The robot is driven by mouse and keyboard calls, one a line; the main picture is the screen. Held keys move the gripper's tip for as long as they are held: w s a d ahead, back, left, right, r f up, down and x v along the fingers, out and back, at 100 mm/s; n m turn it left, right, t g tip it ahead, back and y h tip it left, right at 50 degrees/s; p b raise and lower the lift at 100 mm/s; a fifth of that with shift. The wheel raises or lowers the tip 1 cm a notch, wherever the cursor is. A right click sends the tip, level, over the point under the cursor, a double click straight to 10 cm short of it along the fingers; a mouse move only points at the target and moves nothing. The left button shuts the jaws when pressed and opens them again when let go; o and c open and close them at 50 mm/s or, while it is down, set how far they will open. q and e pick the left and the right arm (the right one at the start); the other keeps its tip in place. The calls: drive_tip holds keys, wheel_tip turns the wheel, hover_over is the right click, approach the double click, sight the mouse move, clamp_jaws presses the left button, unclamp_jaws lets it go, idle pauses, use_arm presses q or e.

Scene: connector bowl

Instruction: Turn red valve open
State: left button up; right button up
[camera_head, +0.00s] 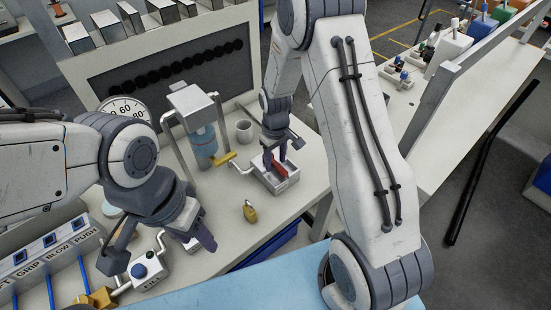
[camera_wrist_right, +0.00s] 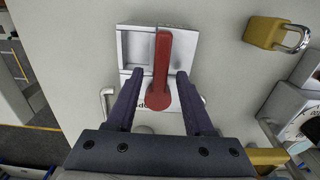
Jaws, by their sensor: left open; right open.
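The red valve handle (camera_head: 279,169) sits on a grey metal box (camera_head: 291,184) near the right edge of the white bench. In the right wrist view the red handle (camera_wrist_right: 162,70) runs from the box's far edge towards my gripper, with its rounded end nearest. My right gripper (camera_head: 283,151) is above the handle. In its wrist view, the open fingers (camera_wrist_right: 160,78) stand on either side of the handle, with gaps visible. My left gripper (camera_head: 205,242) hangs open and empty over the bench front, away from the valve.
A brass padlock (camera_head: 250,211) lies on the bench near the valve box. A bottle in a metal stand (camera_head: 203,140), a grey mug (camera_head: 244,130) and a round gauge (camera_head: 124,112) stand behind. A labelled button panel (camera_head: 45,262) is at the front left.

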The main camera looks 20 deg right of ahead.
clamp_jaws()
idle(1.4)
